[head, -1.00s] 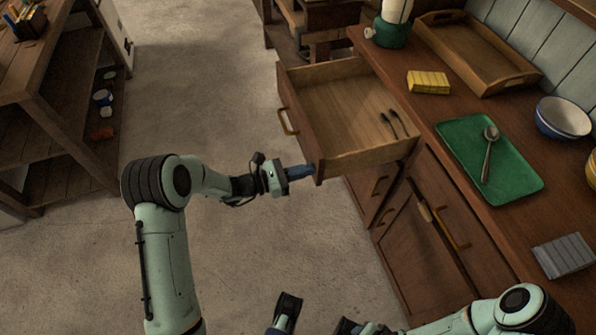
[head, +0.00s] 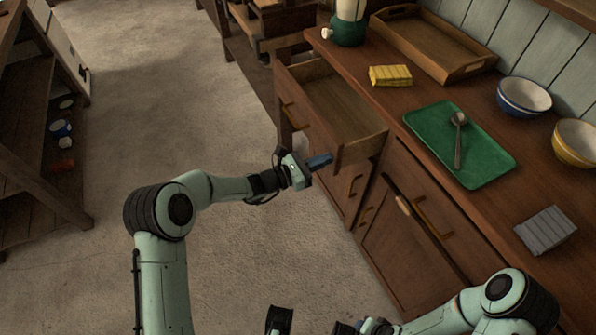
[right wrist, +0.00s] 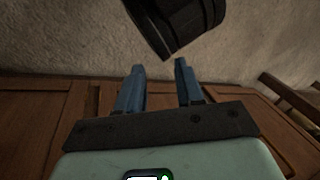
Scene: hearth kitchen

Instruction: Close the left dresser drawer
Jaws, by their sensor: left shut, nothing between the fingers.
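The left dresser drawer (head: 306,122) is a wooden drawer that stands partly open in the head view, with a brass handle (head: 294,117) on its front. The visible part of its inside looks empty; the rear part is hidden under the counter. My left gripper (head: 327,160) is shut and empty, its blue fingertips at the near end of the drawer front. I cannot tell whether they touch it. My right gripper (right wrist: 158,72) is open and empty in the right wrist view, with its blue fingers apart.
On the counter are a green tray (head: 431,143) with a spoon (head: 458,140), a yellow block (head: 390,76), a wooden tray (head: 476,70), bowls (head: 524,98) and a grey block (head: 545,231). Open floor (head: 165,110) lies left of the dresser.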

